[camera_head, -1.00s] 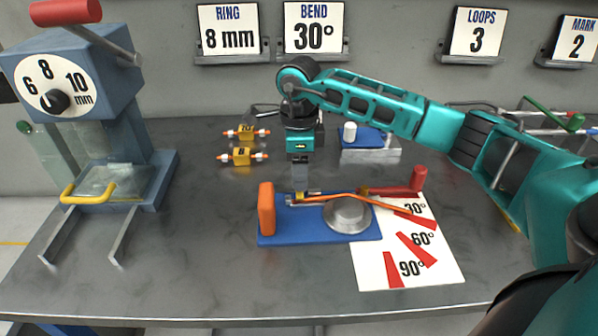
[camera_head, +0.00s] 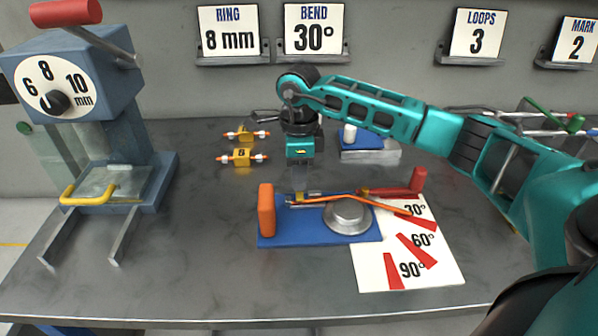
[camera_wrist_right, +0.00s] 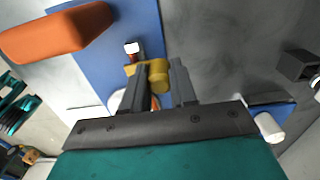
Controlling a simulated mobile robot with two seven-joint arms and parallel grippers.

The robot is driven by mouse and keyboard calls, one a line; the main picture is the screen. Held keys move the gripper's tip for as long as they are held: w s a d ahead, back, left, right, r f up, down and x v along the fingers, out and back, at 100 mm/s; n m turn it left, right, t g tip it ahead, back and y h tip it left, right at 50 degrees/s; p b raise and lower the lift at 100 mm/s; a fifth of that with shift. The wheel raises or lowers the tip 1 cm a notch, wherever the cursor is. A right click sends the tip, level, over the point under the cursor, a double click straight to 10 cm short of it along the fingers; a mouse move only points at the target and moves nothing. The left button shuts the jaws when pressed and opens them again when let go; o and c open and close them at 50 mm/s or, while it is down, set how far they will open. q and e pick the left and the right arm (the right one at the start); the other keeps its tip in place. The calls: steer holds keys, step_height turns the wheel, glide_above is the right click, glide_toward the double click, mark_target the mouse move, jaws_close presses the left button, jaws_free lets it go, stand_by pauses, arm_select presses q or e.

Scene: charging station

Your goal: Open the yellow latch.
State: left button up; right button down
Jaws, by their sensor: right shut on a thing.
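The yellow latch (camera_head: 310,193) sits at the back edge of the blue bending fixture (camera_head: 285,232), over the left end of an orange rod. My right gripper (camera_head: 300,185) reaches down onto it from behind. In the right wrist view the latch (camera_wrist_right: 158,75) stands between the two dark fingers (camera_wrist_right: 158,85), and the gripper is shut on it. The fingers partly cover the latch, so whether it is open or closed is hard to tell. My left gripper is not in view.
The fixture carries an orange block (camera_head: 266,210), a round metal disc (camera_head: 348,215) and a red-handled lever (camera_head: 418,182). An angle sheet (camera_head: 400,270) lies at its right. Yellow clamps (camera_head: 242,157) lie behind left. A blue-grey press (camera_head: 80,90) stands at left. The front table is clear.

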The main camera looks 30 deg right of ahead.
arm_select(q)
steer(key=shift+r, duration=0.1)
arm_select(e)
steer(key=shift+m, duration=0.3)
steer(key=m+p, duration=0.1)
steer(key=m, duration=0.3)
steer(key=shift+r+m, duration=0.1)
steer(key=shift+m, duration=0.2)
steer(key=m+p, duration=0.1)
steer(key=m, duration=0.2)
steer(key=shift+m, duration=0.3)
steer(key=m+p, duration=0.1)
steer(key=m, duration=0.2)
steer(key=shift+m+p, duration=0.3)
steer(key=shift+p, duration=0.05)
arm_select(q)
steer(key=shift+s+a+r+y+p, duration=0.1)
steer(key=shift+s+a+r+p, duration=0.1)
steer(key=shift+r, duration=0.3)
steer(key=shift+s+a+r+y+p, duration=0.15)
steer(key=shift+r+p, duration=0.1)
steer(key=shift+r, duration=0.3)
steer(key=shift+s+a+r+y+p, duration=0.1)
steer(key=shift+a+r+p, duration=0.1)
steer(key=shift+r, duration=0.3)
arm_select(e)
steer(key=shift+m, duration=2.1)
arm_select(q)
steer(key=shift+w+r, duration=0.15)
